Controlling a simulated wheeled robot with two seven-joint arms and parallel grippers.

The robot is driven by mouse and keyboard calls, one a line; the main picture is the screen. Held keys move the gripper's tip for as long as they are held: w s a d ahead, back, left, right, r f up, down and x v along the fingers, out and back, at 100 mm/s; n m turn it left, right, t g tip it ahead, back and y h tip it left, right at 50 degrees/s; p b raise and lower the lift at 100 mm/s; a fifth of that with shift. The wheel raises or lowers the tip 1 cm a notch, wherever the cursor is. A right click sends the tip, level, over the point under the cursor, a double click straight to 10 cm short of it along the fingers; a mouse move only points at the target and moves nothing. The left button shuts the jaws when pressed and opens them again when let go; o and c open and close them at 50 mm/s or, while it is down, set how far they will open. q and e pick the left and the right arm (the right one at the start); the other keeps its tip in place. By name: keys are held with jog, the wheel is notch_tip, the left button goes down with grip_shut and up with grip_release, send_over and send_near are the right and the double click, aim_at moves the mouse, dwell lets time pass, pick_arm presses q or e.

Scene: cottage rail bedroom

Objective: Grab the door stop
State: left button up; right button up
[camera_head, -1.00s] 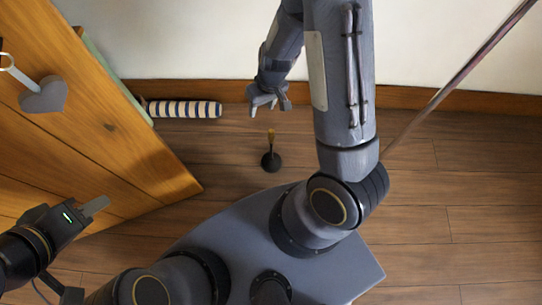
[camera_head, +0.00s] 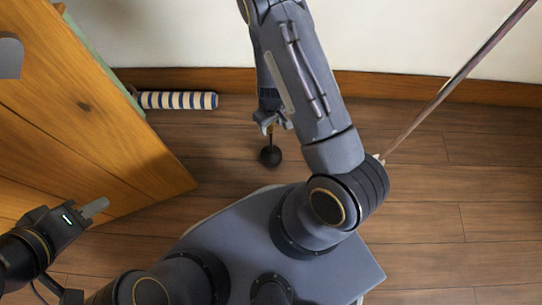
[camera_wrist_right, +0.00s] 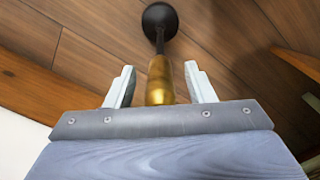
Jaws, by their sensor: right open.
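The door stop (camera_head: 270,156) stands on the wooden floor, with a round black base and a thin stem. In the right wrist view its black base (camera_wrist_right: 160,18) is at the top and its brass-coloured end (camera_wrist_right: 160,82) lies between the two fingers. My right gripper (camera_head: 272,124) is open around that end in the picture; I cannot tell whether a finger touches it. The right wrist view shows a gap on both sides between the fingers (camera_wrist_right: 160,88). My left gripper (camera_head: 95,210) is at the lower left, far from the door stop; its jaw opening is unclear.
A wooden door or panel (camera_head: 90,130) stands at the left, close to my left gripper. A striped roll (camera_head: 178,100) lies by the skirting board (camera_head: 400,88). A thin pole (camera_head: 450,85) leans at the right. The floor at the right is clear.

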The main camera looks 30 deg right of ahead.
grip_shut()
dwell(0.3)
dwell(1.1)
